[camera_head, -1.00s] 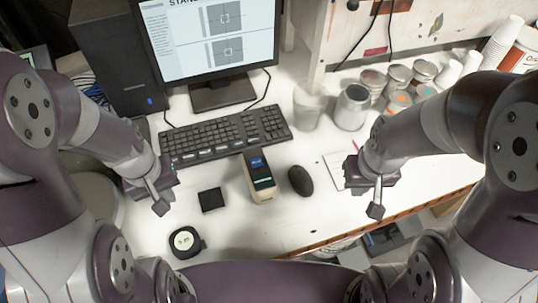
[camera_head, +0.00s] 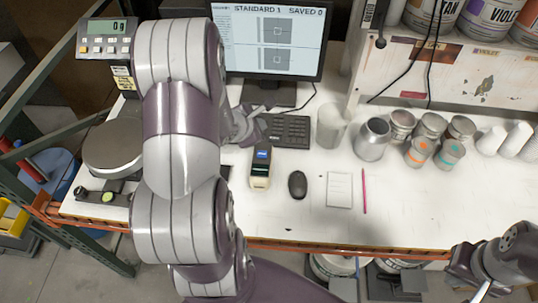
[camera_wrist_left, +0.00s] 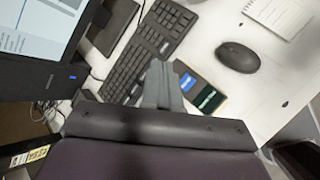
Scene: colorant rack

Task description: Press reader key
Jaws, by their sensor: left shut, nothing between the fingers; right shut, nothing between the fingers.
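The reader (camera_head: 260,169), a small cream device with a dark top, a blue screen and a green label, lies on the white bench. It also shows in the left wrist view (camera_wrist_left: 203,92), partly behind the fingers. My left gripper (camera_head: 258,112) is shut and empty, over the keyboard area behind the reader in the head view. Its closed fingers (camera_wrist_left: 162,85) appear beside the reader's screen end in the left wrist view; I cannot tell whether they touch. My right gripper (camera_head: 486,292) is shut and empty at the lower right, off the bench.
The keyboard (camera_head: 288,131) is partly hidden by my left arm. A monitor (camera_head: 268,42) reads "STANDARD 1 SAVED 0". A mouse (camera_head: 297,184), notepad (camera_head: 339,189) and red pencil (camera_head: 364,190) lie right of the reader. Cups and cans stand behind; a scale (camera_head: 113,148) stands left.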

